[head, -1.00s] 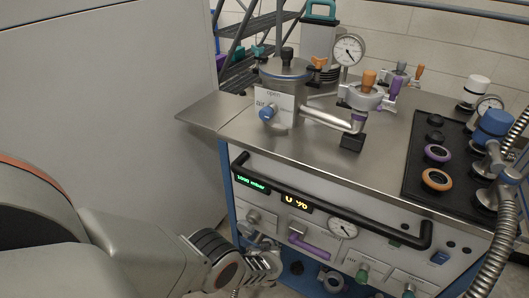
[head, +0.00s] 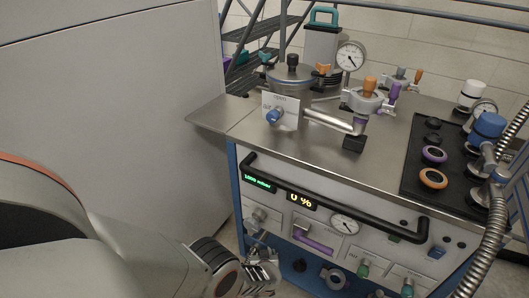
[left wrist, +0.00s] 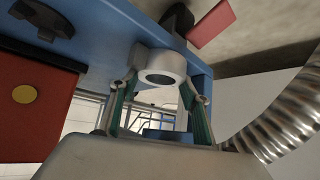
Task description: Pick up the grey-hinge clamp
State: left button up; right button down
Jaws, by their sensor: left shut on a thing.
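My left gripper (head: 264,270) is low at the left front of the steel-topped cart, by its front panel. In the left wrist view its two green-padded fingers (left wrist: 160,100) stand on either side of a light grey ring-shaped part (left wrist: 160,68), which looks like the clamp. The gripper is shut on it. A dark knob and a red plate show just behind the ring. The hinge colour cannot be made out. In the head view the held part is hidden or too small to tell. My right gripper is not in view.
Close by are the cart's black handle bar (head: 330,195) and front-panel valves. A blue beam (left wrist: 110,45) and a ribbed metal hose (left wrist: 285,115) are near the gripper. Clamps with orange and purple knobs (head: 365,98) sit on the cart top (head: 230,120). A grey cabinet (head: 110,100) stands left.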

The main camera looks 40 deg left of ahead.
pick_arm(q)
jog(key=shift+s+d+f, duration=0.15)
jog(key=shift+s, duration=0.35)
jog(key=shift+s+d+f, duration=0.15)
jog(key=shift+s+f, duration=0.05)
jog(key=shift+s, duration=0.3)
jog(key=shift+s+d+f, duration=0.15)
jog(key=shift+s, duration=0.35)
jog(key=o, duration=1.3)
jog(key=shift+c, duration=0.2)
jog(key=shift+w+a+r, duration=0.1)
jog(key=shift+w+r, duration=0.1)
jog(key=shift+w, duration=0.15)
